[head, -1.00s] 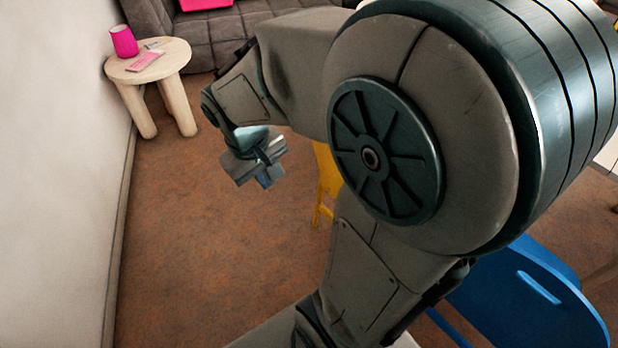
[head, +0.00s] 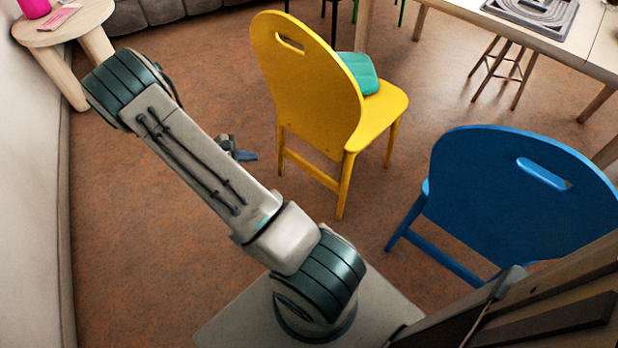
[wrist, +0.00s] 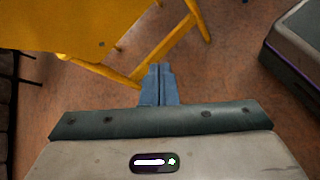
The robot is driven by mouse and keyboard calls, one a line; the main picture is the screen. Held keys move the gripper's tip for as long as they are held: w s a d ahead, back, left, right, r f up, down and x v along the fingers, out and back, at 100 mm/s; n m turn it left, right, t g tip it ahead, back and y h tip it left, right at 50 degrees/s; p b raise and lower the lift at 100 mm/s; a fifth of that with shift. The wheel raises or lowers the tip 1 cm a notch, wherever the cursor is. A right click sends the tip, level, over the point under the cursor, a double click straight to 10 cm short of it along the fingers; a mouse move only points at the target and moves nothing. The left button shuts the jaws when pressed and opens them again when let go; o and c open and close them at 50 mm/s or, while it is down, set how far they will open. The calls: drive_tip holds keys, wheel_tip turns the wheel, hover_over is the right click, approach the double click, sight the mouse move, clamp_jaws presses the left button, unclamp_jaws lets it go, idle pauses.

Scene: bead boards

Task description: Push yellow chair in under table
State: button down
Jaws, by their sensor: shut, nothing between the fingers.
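The yellow chair (head: 314,90) stands upright in the middle of the head view, its backrest towards me. A green cushion (head: 359,72) is on its seat. My gripper (head: 240,152) is low, just left of the chair's legs, partly hidden behind my arm. In the wrist view my gripper (wrist: 158,84) is shut and empty, with the yellow chair (wrist: 75,25) just beyond its fingertips. I cannot tell whether they touch.
A blue chair (head: 500,205) stands at the right. A stool (head: 503,68) is under the table. A small round wooden table (head: 62,24) with a pink cup (head: 35,8) is at the upper left by the wall.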

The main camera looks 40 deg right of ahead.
drive_tip(key=s+d+f+n+t+h+b, duration=0.1)
drive_tip(key=d+f+n+b, duration=0.15)
drive_tip(key=f, duration=0.75)
drive_tip(key=d+f+n+t+h+b, duration=0.1)
drive_tip(key=f+n+b, duration=0.25)
drive_tip(key=f, duration=0.65)
drive_tip(key=s+d+f+n+t+h+b, duration=0.1)
drive_tip(key=d+f+n+h+b, duration=0.15)
drive_tip(key=f, duration=0.75)
drive_tip(key=b, duration=0.1)
approach(309, 168)
drive_tip(key=d+f, duration=0.4)
drive_tip(key=shift+d+r+n+t+y, duration=0.25)
drive_tip(key=shift+d+n+t+y, duration=0.1)
drive_tip(key=shift+y, duration=0.1)
drive_tip(key=shift+w+d+b, duration=0.15)
drive_tip(key=shift+d+b, duration=0.75)
drive_tip(key=shift+d, duration=2.2)
drive_tip(key=shift+w+d+r+b, duration=0.1)
drive_tip(key=shift+d+b, duration=0.45)
drive_tip(key=shift+d, duration=0.95)
drive_tip(key=shift+w+d+b, duration=0.15)
drive_tip(key=shift+d+b, duration=0.35)
drive_tip(key=shift+d, duration=0.95)
